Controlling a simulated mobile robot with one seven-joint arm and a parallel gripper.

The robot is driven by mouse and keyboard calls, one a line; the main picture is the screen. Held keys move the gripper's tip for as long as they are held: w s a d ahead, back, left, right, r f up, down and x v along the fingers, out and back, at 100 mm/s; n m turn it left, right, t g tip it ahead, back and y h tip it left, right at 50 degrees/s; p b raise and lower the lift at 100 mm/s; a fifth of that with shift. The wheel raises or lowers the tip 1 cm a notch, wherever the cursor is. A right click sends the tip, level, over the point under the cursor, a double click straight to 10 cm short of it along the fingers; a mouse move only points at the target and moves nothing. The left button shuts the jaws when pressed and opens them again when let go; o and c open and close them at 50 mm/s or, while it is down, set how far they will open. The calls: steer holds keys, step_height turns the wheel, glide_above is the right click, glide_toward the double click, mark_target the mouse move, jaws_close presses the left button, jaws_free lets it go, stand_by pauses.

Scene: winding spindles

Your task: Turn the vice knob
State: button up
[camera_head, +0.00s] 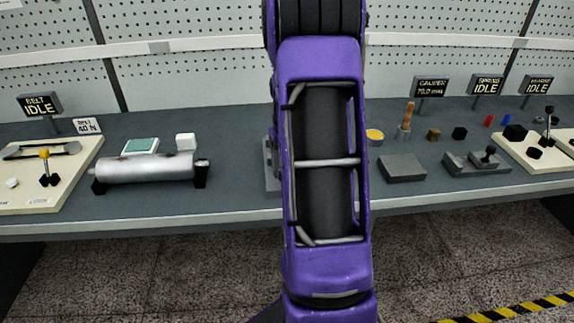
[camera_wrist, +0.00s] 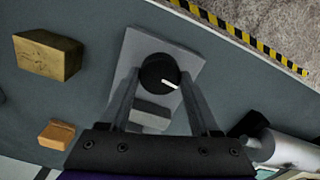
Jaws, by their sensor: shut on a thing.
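The vice knob (camera_wrist: 155,71) is a round black knob with a white pointer mark aimed to the lower right in the wrist view. It sits on a light grey base plate (camera_wrist: 188,57), with a grey block (camera_wrist: 150,115) beside it on the plate. My gripper (camera_wrist: 160,74) has one finger on each side of the knob and is shut on it. In the head view my purple arm hides the knob and gripper; only a left strip of the grey plate (camera_head: 271,172) shows.
A wooden block (camera_wrist: 48,54) and a smaller orange block (camera_wrist: 57,134) lie left of the plate in the wrist view. A silver cylinder (camera_head: 155,168) lies left of my arm; a dark grey block (camera_head: 402,168) is to its right. The bench's front edge (camera_head: 130,227) is clear.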

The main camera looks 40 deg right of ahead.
steer(key=n, duration=0.4)
steer(key=shift+r+n+p, duration=0.1)
steer(key=shift+n+p, duration=0.2)
steer(key=n+p, duration=0.1)
steer(key=n, duration=0.9)
steer(key=shift+p, duration=0.35)
steer(key=n, duration=0.4)
steer(key=shift+n, duration=0.4)
steer(key=shift+d, duration=0.1)
steer(key=o, duration=1.4)
step_height(320, 180, up, 17)
steer(key=shift+r, duration=0.15)
